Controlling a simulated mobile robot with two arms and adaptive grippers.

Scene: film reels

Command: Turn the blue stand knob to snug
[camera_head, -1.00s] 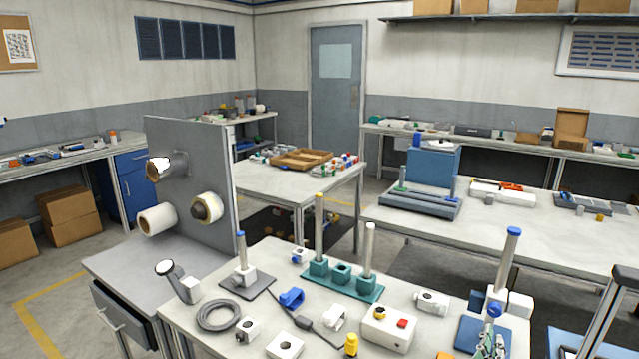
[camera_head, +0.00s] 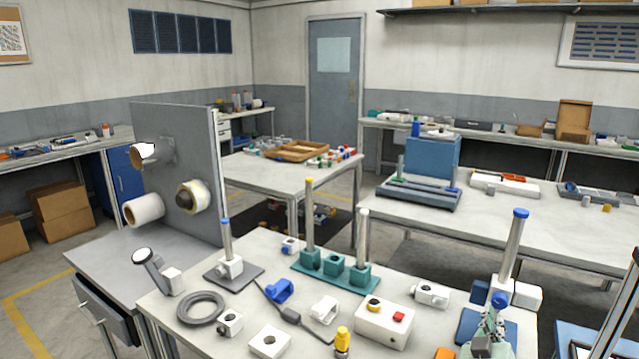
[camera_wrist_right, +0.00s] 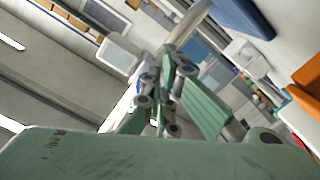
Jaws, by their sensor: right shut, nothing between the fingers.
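The blue stand at the front right has a blue base plate (camera_head: 466,326), a tall silver post (camera_head: 514,245) with a blue cap, and a white clamp block (camera_head: 526,295). Its round blue knob (camera_head: 500,299) faces me low on the post. My right gripper (camera_head: 496,315) is just below and in front of the knob, shut and empty. I cannot tell whether its fingertips touch the knob. In the right wrist view the closed fingers (camera_wrist_right: 166,72) hide most of what lies beyond them; a bit of blue shows beside them. My left gripper is out of view.
A teal base with posts (camera_head: 352,281) stands farther back. An orange item (camera_head: 445,353) is at the front edge.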

